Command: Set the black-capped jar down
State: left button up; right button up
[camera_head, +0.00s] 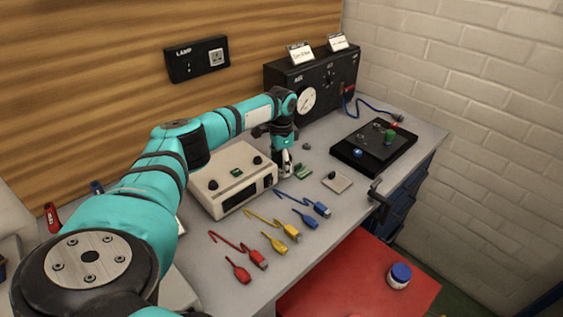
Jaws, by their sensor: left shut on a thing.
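My left gripper (284,166) points down over the grey bench (318,158), just right of the cream box with knobs. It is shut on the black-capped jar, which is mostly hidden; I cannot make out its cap. Whether the jar touches the bench cannot be told. A different jar, white with a blue cap (399,276), stands on a red surface (345,285) at the lower right. My right gripper is not in view.
The cream box (230,178) is close left of my gripper. A green part (303,172) and a small grey plate (337,182) lie to its right. Blue, yellow and red leads (272,228) lie in front. A black gauge box (285,80) and black board (374,147) stand farther back.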

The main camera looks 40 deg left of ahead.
pick_arm(q)
jog(key=o, duration=1.3)
jog(key=shift+f, duration=0.15)
jog(key=shift+c, duration=0.2)
jog(key=shift+r, duration=0.25)
notch_tip(320, 180, up, 10)
jog(key=shift+r+b, duration=0.15)
jog(key=shift+b, duration=0.85)
jog(key=shift+r, duration=0.8)
